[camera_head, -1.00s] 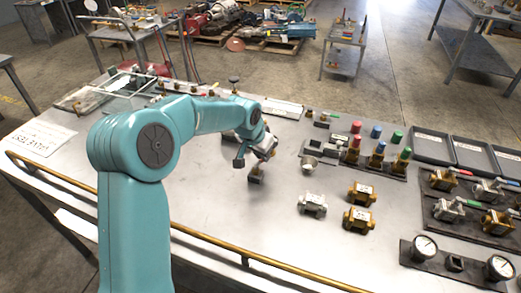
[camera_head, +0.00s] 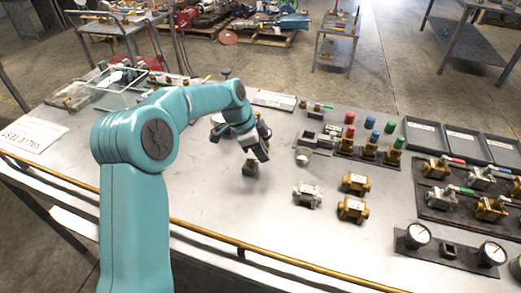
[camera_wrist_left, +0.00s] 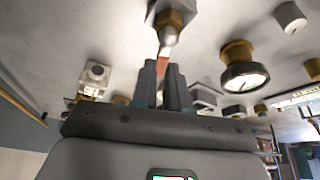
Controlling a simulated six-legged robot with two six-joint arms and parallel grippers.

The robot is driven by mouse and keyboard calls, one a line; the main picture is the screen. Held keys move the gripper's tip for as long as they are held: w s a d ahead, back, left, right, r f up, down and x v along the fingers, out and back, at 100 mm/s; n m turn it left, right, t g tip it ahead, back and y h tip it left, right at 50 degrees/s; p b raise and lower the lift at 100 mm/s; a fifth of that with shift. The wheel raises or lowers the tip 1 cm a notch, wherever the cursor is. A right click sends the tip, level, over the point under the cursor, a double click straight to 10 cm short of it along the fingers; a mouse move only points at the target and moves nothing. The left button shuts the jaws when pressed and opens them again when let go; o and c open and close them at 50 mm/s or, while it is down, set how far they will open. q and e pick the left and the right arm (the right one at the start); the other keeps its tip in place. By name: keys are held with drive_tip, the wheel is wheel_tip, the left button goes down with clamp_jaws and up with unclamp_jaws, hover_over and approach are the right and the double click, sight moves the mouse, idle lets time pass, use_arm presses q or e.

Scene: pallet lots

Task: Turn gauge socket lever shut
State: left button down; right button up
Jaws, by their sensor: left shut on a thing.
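My left gripper (camera_head: 260,152) is low over the left middle of the bench, beside a small dark and brass fitting (camera_head: 250,169). In the left wrist view the left gripper (camera_wrist_left: 165,72) is shut on a lever (camera_wrist_left: 166,50) with an orange-red part. The lever runs to a brass fitting (camera_wrist_left: 174,16) at the top. A round gauge with a white dial (camera_wrist_left: 243,74) and brass body shows to its right. The lever's exact angle cannot be told in the head view, where the gripper hides it. My right gripper is not in view.
Loose valve bodies (camera_head: 307,195) lie right of the gripper. Behind them stand red, blue and green capped fittings (camera_head: 371,140). Two gauges (camera_head: 418,235) sit on a plate at the front right. Grey trays (camera_head: 425,133) are at the right. A brass rail (camera_head: 215,240) runs along the front edge.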

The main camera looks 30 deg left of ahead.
use_arm(q)
drive_tip(key=shift+s+d+r+m+g, duration=0.1)
drive_tip(key=shift+s+m+g, duration=0.2)
drive_tip(key=shift+m, duration=0.75)
drive_tip(key=shift+s+d+r+m+g, duration=0.15)
drive_tip(key=shift+m+g, duration=0.25)
drive_tip(key=shift+m, duration=0.65)
drive_tip(key=shift+f, duration=0.1)
drive_tip(key=c, duration=1.1)
unclamp_jaws()
drive_tip(key=shift+s+h, duration=0.15)
drive_tip(key=shift+h, duration=0.15)
drive_tip(key=p+v, duration=0.2)
drive_tip(key=v, duration=1.4)
drive_tip(key=shift+a+p, duration=0.1)
drive_tip(key=shift+p, duration=0.25)
